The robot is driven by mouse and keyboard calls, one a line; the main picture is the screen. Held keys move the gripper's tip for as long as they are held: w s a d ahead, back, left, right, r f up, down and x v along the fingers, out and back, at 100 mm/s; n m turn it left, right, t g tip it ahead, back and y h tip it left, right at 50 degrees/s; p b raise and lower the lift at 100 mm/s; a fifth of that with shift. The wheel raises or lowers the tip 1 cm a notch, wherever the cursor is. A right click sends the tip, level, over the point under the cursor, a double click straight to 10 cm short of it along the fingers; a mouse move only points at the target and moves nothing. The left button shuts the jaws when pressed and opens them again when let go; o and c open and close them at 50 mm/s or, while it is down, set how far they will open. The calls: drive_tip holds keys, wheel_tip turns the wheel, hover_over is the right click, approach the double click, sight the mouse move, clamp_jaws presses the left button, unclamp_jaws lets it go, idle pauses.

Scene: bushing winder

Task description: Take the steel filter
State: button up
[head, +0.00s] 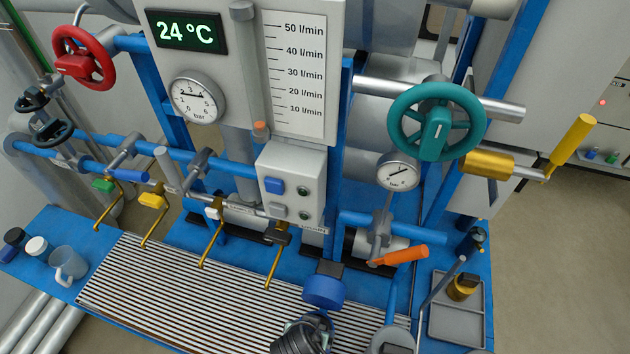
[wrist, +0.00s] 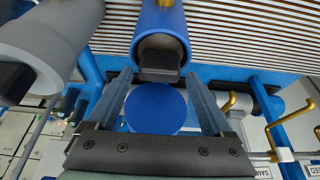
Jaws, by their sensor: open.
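A blue round part (head: 323,291) with a dark block stands by the grille in the head view. I cannot make out for certain which part is the steel filter.
A grey tray (head: 456,327) at right holds a brass-coloured piece with a dark top (head: 463,286). An orange-handled lever (head: 402,255) and yellow levers (head: 273,262) stick out nearby. A clear jug (head: 68,264) stands at left. The slatted grille (head: 180,300) is mostly clear.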

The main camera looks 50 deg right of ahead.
drive_tip(key=shift+x, duration=1.8)
drive_tip(key=shift+d, duration=0.2)
drive_tip(key=shift+r, duration=0.1)
clamp_jaws()
